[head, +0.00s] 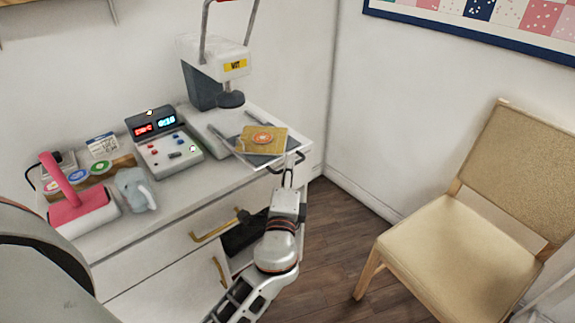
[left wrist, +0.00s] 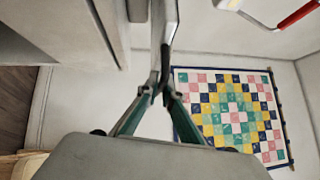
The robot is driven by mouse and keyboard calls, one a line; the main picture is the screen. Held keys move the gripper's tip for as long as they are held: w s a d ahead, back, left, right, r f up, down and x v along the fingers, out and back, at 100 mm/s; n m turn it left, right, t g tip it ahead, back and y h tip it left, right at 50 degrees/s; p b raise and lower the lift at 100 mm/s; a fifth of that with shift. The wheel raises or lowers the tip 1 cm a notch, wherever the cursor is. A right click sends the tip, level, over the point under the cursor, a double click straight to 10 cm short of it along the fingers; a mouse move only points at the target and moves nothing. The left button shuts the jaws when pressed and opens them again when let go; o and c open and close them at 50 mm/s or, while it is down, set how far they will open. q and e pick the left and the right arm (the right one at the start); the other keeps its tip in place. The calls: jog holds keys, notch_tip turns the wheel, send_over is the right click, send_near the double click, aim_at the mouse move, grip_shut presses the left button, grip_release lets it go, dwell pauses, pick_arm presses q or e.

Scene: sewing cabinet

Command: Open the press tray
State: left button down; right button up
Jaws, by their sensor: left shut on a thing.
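The heat press (head: 213,72) stands at the back right of the cabinet top, with a yellow "HOT" label and its lever raised. Its dark grey press tray (head: 247,158) sticks out in front of the press base, at the counter's right front corner. A yellow cloth with an orange round patch (head: 264,139) lies on the tray. A dark handle (head: 298,157) is on the tray's front edge. My left gripper (head: 287,176) is shut on this handle. In the left wrist view its fingertips (left wrist: 165,88) meet on a narrow dark bar. My right gripper is not in view.
A control box (head: 163,149) with lit displays, a pink-and-white iron-like tool (head: 80,203) and a grey-white item (head: 135,190) stand left of the press. Cabinet handles (head: 215,230) stick out below. A chair (head: 455,220) stands right; floor lies between.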

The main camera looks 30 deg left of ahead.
pick_arm(q)
jog(key=c, duration=2.2)
grip_release()
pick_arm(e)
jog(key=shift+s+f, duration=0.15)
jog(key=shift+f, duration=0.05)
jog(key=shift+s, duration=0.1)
pick_arm(q)
jog(key=v, duration=1.2)
jog(key=shift+f, duration=0.15)
